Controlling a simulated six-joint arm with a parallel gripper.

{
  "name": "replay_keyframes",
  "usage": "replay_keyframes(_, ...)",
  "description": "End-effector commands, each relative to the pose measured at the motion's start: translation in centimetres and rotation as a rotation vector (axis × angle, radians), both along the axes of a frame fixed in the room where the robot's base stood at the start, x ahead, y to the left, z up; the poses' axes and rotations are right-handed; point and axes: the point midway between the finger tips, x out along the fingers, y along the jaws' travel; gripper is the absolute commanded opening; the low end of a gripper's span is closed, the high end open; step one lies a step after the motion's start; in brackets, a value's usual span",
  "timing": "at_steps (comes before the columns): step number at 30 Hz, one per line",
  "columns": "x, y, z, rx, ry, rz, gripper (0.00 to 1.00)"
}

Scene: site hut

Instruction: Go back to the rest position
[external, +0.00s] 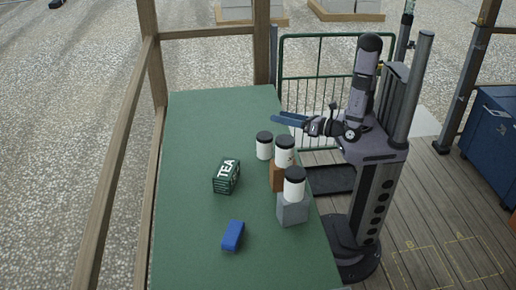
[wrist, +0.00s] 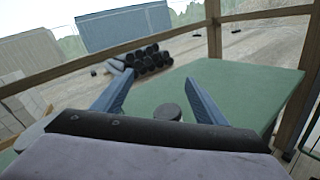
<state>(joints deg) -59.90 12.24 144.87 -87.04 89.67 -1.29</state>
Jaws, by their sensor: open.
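My gripper (external: 288,120) is open and empty. It is raised above the right side of the green table (external: 190,130), near its far end, and its blue fingers point left. In the wrist view my gripper (wrist: 158,100) shows its two fingers spread apart, with the table (wrist: 245,90) below and beyond them. A dark round lid (wrist: 168,111) shows between the fingers, lower down; I cannot tell which canister it belongs to.
White canisters with black lids stand at the table's right side: one on the table (external: 264,146), one on a brown block (external: 276,177), one on a grey block (external: 292,209). A green TEA box (external: 227,176) and a blue object (external: 233,236) lie left of them. The table's far end is clear.

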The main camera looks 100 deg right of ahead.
Motion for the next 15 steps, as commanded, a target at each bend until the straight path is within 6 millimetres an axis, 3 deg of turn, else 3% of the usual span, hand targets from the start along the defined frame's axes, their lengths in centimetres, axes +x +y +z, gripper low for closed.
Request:
replay_keyframes(1,-0.5,-3.4,-0.1,0.063,0.049,-0.126,0.66)
replay_keyframes(3,-2.3,-7.6,-1.5,0.171,0.12,-0.306,0.66)
replay_keyframes(7,-7.3,-13.0,-4.5,0.434,0.221,-0.653,0.66)
replay_keyframes(11,-12.2,-14.2,-6.9,0.745,0.249,-0.974,0.66)
replay_keyframes(15,-15.1,-12.3,-8.2,1.111,0.192,-1.271,0.66)
